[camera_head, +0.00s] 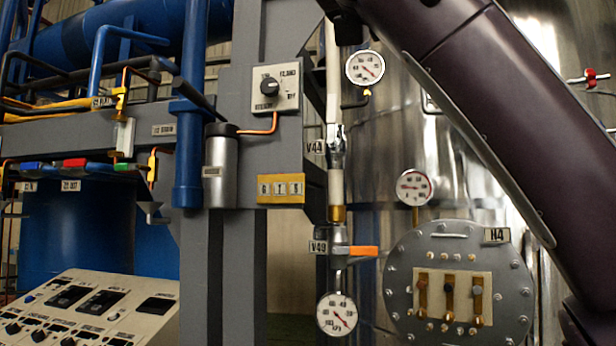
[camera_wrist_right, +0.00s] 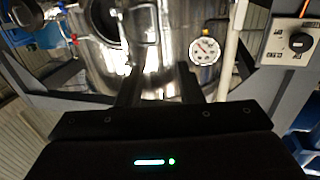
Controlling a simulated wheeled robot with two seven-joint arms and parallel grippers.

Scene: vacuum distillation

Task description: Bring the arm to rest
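My right arm, a dark purple link, crosses the right side of the head view from the top middle down to the lower right corner. Its gripper is outside the head view. In the right wrist view my right gripper (camera_wrist_right: 159,82) shows two dark fingers standing apart with nothing between them. A shiny steel vessel and a round gauge (camera_wrist_right: 204,51) lie beyond the fingers. My left arm and gripper are in neither view.
In the head view, a grey knob box (camera_head: 276,89), a vertical pipe with an orange-handled valve (camera_head: 362,251), gauges and a round bolted hatch (camera_head: 507,290) stand ahead. A sloping control panel (camera_head: 88,305) is at lower left.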

